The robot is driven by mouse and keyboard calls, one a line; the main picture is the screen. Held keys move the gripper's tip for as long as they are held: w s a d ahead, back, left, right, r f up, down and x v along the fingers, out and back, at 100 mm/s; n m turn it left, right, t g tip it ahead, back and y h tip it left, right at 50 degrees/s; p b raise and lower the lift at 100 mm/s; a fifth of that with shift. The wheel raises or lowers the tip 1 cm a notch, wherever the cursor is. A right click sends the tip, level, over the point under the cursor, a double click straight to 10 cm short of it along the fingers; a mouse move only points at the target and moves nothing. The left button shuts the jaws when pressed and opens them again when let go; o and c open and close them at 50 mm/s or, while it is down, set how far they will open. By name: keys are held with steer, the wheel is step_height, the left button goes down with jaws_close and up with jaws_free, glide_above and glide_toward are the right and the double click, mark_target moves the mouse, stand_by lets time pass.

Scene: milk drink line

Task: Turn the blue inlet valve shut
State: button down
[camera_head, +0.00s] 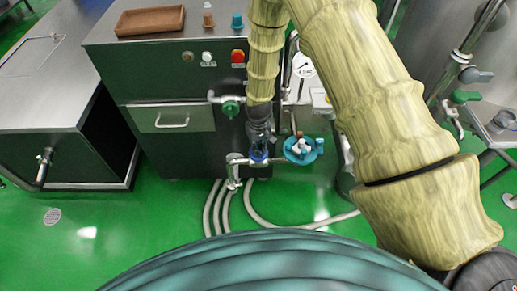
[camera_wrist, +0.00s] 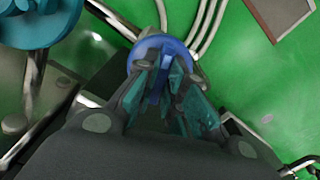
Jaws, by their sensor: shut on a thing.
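The blue inlet valve handle (camera_wrist: 166,46) is a round blue wheel at the upper middle of the wrist view. In the head view the blue valve (camera_head: 258,157) shows small on a metal pipe in front of the dark cabinet, partly hidden by my gripper. My gripper (camera_head: 259,146) points down onto it from above. In the wrist view the fingers of my gripper (camera_wrist: 172,88) are closed on a blue bar of the handle. The fingers hide part of the wheel.
A teal multi-lobed handwheel (camera_head: 303,150) sits close to the right of the blue valve. A green valve (camera_head: 230,107) is up and left on the cabinet front. Pale hoses (camera_head: 222,208) run over the green floor below. A drawer handle (camera_head: 172,122) sticks out at left.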

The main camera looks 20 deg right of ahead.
steer(key=m, duration=0.4)
steer(key=shift+w+b, duration=0.15)
steer(key=shift+b, duration=0.2)
steer(key=shift+r+m, duration=0.1)
steer(key=shift+m, duration=0.2)
steer(key=c, duration=1.5)
jaws_free()
step_height(320, 180, up, 12)
